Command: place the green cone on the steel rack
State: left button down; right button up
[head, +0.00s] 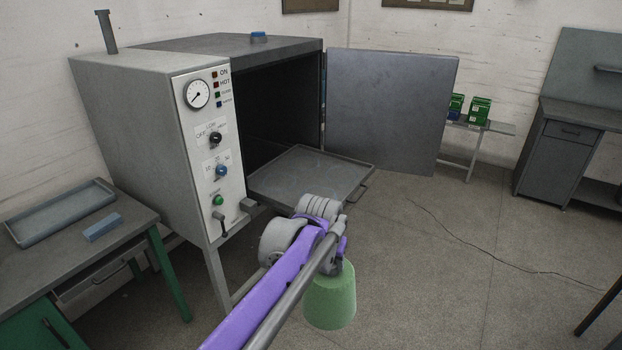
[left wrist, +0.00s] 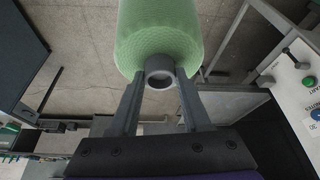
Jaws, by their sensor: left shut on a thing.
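My left gripper (left wrist: 159,82) is shut on the grey core end of the green cone (left wrist: 158,30) in the left wrist view. In the head view the green cone (head: 330,297) hangs below my left wrist, its wide end down, clear of the floor. My arm hides its top and the fingers there. A flat steel rack (head: 318,171) with a low rim sticks out of the open grey oven, above and left of the cone in the picture. Its visible surface is bare; my wrist overlaps its near edge. My right gripper is not in view.
The oven (head: 130,90) has its door (head: 390,110) swung open to the right. A lever (head: 222,226) sits low on its control panel. Floor at right is mostly clear.

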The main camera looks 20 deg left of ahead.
aim_at(309, 177)
jog(key=i+l+u, duration=0.15)
jog(key=i+l, duration=0.35)
jog(key=i+l+u, duration=0.1)
jog(key=i+u, duration=0.2)
jog(key=i, duration=0.15)
jog(key=i+l+u, duration=0.25)
jog(key=i, duration=0.15)
jog(key=i+j, duration=0.25)
jog(key=i, duration=0.15)
jog(key=i+j, duration=0.25)
jog(key=i, duration=0.15)
jog(key=i+j+z, duration=0.4)
jog(key=j, duration=0.2)
jog(key=j+z, duration=0.25)
jog(key=i+j+z, duration=0.2)
jog(key=j, duration=0.3)
jog(key=j+z, duration=0.2)
jog(key=j, duration=0.15)
